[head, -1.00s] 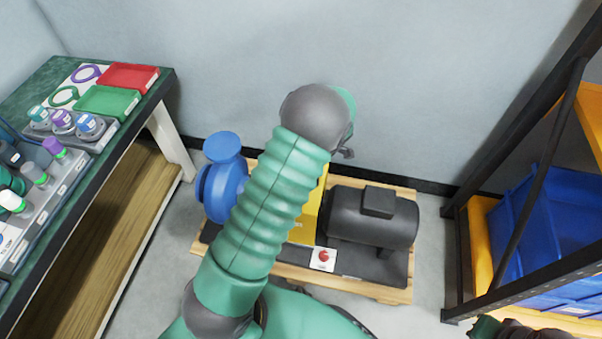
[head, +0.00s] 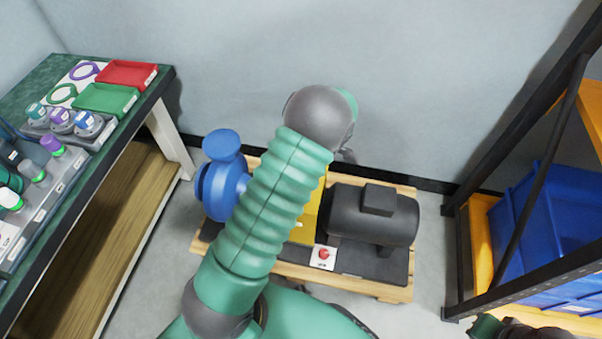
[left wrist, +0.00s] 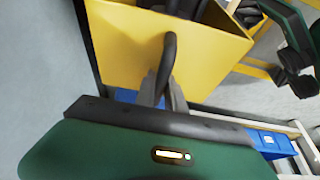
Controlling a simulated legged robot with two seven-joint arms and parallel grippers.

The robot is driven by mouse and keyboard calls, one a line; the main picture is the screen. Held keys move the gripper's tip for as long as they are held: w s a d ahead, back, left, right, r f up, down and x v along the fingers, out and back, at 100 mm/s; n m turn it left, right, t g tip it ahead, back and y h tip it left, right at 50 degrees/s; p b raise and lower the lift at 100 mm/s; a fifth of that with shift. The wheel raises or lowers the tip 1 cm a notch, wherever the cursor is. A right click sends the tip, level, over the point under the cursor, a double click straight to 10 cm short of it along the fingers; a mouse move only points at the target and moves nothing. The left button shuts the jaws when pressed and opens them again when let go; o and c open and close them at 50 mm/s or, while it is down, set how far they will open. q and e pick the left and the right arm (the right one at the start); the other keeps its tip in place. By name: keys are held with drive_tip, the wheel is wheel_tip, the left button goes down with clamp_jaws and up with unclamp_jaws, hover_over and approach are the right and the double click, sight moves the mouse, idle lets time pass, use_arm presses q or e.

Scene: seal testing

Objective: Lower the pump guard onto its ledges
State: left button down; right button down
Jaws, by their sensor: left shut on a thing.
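The yellow pump guard (head: 311,215) shows in the head view between the blue pump (head: 222,180) and the dark motor (head: 372,215), mostly hidden behind my left arm. In the left wrist view the guard (left wrist: 135,45) is an open-topped yellow box with a dark handle (left wrist: 168,55). My left gripper (left wrist: 166,88) is shut on the handle. The ledges are hidden, and I cannot tell whether the guard touches them. A green and dark part of my right arm (head: 488,327) shows at the lower right edge; its jaws cannot be made out.
The pump set stands on a wooden pallet (head: 395,292) with a red button (head: 323,255) at its front. A workbench (head: 150,105) with trays and fittings is on the left. A rack with blue bins (head: 535,225) is on the right. A wall is close behind.

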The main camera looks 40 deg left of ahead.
use_arm(q)
drive_tip(key=shift+s+f, duration=0.15)
drive_tip(key=shift+s, duration=0.25)
drive_tip(key=c, duration=1.8)
unclamp_jaws()
drive_tip(key=o, duration=0.4)
drive_tip(key=shift+d, duration=0.1)
drive_tip(key=shift+o, duration=0.4)
drive_tip(key=shift+w, duration=0.1)
wheel_tip(320, 180, up, 10)
drive_tip(key=p, duration=0.8)
drive_tip(key=shift+w+f, duration=0.1)
drive_tip(key=shift+f, duration=0.25)
